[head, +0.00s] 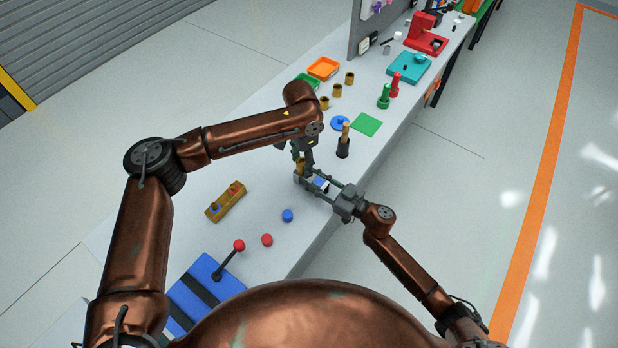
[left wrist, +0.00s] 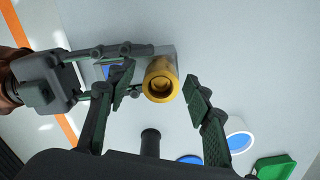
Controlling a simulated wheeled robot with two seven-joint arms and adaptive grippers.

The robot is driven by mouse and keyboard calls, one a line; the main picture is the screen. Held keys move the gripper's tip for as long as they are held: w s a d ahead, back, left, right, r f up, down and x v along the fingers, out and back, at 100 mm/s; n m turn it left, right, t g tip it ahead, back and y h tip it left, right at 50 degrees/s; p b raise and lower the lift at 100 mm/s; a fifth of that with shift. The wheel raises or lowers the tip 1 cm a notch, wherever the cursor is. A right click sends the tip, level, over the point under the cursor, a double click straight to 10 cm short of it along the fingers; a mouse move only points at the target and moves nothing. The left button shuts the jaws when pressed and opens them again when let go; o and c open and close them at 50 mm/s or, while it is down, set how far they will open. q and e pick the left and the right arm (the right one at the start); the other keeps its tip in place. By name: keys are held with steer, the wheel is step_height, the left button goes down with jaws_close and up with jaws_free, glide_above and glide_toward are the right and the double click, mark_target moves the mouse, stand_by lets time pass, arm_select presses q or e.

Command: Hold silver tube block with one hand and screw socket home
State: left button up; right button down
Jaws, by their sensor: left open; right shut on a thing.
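The brass socket (left wrist: 160,82) shows end-on in the left wrist view, in front of the silver tube block (left wrist: 168,50); whether it is fully seated cannot be told. In the head view the socket (head: 299,166) stands just below my left gripper (head: 300,152). My left gripper (left wrist: 158,76) is open, with one finger on each side of the socket and gaps visible. My right gripper (head: 307,180) comes from the right and is shut on the silver block, which is mostly hidden in the head view. The right gripper's fingers also show in the left wrist view (left wrist: 125,70).
A black holder (head: 343,149) with a brass peg, a blue disc (head: 340,122) and a green square (head: 368,124) lie beyond the grippers. Several brass cups stand near an orange tray (head: 322,68).

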steer(key=shift+f, duration=0.45)
arm_select(q)
step_height(320, 180, up, 12)
arm_select(e)
steer(key=c, duration=1.9)
jaws_free()
steer(key=o, duration=0.3)
steer(key=shift+r, duration=0.15)
steer(key=shift+o, duration=1)
steer(key=shift+r, duration=0.15)
steer(key=v, duration=1.2)
